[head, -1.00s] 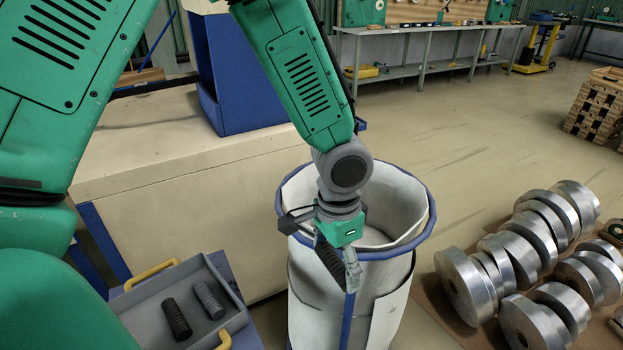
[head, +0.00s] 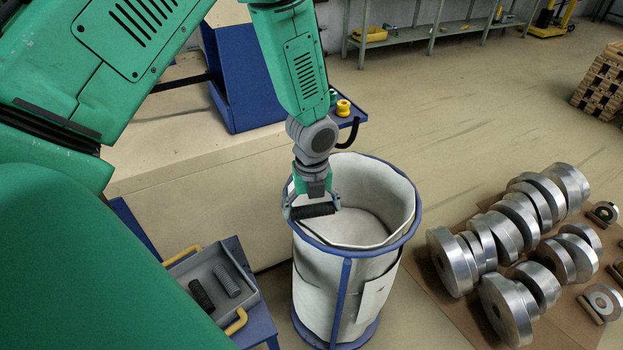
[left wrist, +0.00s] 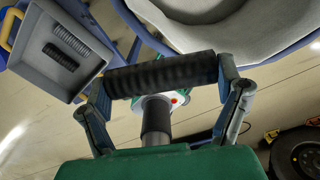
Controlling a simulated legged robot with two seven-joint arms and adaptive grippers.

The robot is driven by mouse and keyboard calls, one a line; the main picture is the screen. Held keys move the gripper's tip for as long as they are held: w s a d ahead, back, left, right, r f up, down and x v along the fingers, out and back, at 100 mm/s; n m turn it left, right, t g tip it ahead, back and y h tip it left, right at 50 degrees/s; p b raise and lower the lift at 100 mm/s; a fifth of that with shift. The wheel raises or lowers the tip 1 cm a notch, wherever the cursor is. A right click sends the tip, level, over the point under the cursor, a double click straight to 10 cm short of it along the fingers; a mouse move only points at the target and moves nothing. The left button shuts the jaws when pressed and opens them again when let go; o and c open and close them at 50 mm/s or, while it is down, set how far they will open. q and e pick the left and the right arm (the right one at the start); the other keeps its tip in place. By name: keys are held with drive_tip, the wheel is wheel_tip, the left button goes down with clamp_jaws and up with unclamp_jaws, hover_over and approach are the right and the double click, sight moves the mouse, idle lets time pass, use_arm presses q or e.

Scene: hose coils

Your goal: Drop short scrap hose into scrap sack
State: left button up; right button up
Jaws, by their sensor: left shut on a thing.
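My left gripper (head: 312,210) is shut on a short black ribbed hose (head: 313,210), held level across the fingers. The hose also shows in the left wrist view (left wrist: 160,75), gripped at its two ends. In the head view it appears over the near left part of the opening of the white scrap sack (head: 370,290), which hangs in a blue round frame. The sack's rim and inside also show at the top of the left wrist view (left wrist: 270,35). The sack looks empty where I can see into it. My right gripper is not in view.
A grey tray (head: 250,299) with yellow handles holds a black and a grey hose piece, left of the sack. Silver metal rolls (head: 505,305) lie on a brown sheet at the right. A beige bench (head: 200,190) stands behind. Floor beyond the sack is clear.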

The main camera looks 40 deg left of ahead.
use_arm(q)
drive_tip(key=shift+w+d+f+b, duration=0.15)
drive_tip(key=shift+w+d+b, duration=0.15)
drive_tip(key=shift+w+b, duration=0.1)
drive_tip(key=w+d+f+b, duration=0.2)
drive_tip(key=w+f+b, duration=0.2)
drive_tip(key=w, duration=0.5)
drive_tip(key=shift+d+f+b, duration=0.15)
drive_tip(key=shift+f+b, duration=0.15)
drive_tip(key=shift+b, duration=0.4)
drive_tip(key=o, duration=0.9)
drive_tip(key=shift+a, duration=0.2)
drive_tip(key=shift+o, duration=0.5)
drive_tip(key=shift+d, duration=0.1)
